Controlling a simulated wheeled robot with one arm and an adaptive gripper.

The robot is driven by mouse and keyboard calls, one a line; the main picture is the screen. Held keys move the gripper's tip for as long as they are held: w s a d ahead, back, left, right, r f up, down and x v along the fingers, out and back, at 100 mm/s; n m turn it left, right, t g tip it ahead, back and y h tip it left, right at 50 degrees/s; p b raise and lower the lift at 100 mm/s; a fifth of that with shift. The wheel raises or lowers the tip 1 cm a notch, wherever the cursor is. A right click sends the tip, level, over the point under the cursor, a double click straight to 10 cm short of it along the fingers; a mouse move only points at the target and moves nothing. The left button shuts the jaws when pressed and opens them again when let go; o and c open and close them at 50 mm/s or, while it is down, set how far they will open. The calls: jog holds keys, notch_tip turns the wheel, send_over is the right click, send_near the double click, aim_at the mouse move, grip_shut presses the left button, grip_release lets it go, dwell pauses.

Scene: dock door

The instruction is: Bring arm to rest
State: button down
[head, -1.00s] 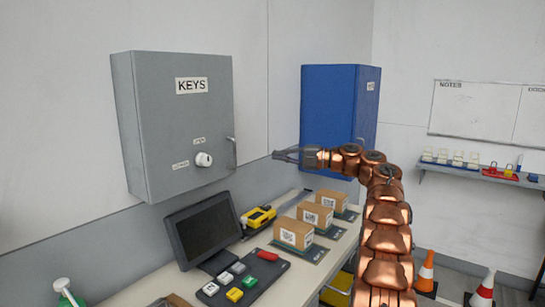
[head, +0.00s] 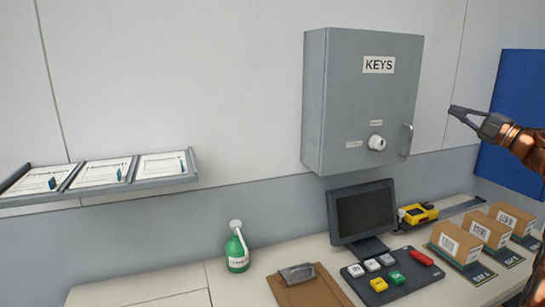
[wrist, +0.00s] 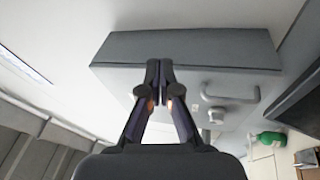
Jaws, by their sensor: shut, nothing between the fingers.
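My gripper (head: 465,113) is at the right of the head view, in the air above the bench and to the right of the grey KEYS cabinet. Its fingers are shut and empty, pointing left. My copper arm runs out of the right edge of the picture. In the wrist view my gripper (wrist: 159,65) has its fingertips together, with the grey cabinet (wrist: 190,50) behind them. The cabinet also shows in the head view (head: 345,125), with its door closed, a white knob (head: 376,142) and a handle (head: 408,140).
A blue cabinet (head: 510,125) hangs behind my arm. On the bench are a monitor (head: 362,212), a yellow scanner (head: 418,214), boxes (head: 453,244), a clipboard (head: 305,288) and a green bottle (head: 237,250). A wall shelf (head: 100,187) holds papers at left.

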jog(key=w+a+r+m+t+h, duration=0.1)
jog(key=w+r+m+t+h, duration=0.35)
jog(key=r+m+h, duration=0.75)
jog(key=s+a+f+m+g+h, duration=0.1)
jog(key=s+a+f+m+g, duration=0.5)
jog(key=f, duration=0.5)
jog(key=s+a+f+m+g+h, duration=0.1)
jog(key=s+a+f+m+g, duration=0.15)
jog(key=s+a+f, duration=0.55)
jog(key=s+a+f+m+g+h, duration=0.2)
jog(key=s+f+m+g, duration=0.3)
jog(key=f, duration=0.8)
jog(key=s+a+f+g+y, duration=0.1)
jog(key=s+a+f+g, duration=0.2)
jog(key=s, duration=0.9)
jog(key=s+a+f+n+g+y, duration=0.1)
jog(key=s+a+f+g, duration=0.3)
jog(key=s+a+f, duration=0.4)
jog(key=s+a+f+n+g+y, duration=0.1)
jog(key=s+a+f+g+y, duration=0.2)
jog(key=s, duration=1.4)
jog(key=a+f, duration=0.3)
jog(key=a, duration=0.1)
jog(key=c, duration=1.9)
grip_release()
jog(key=shift+a, duration=0.1)
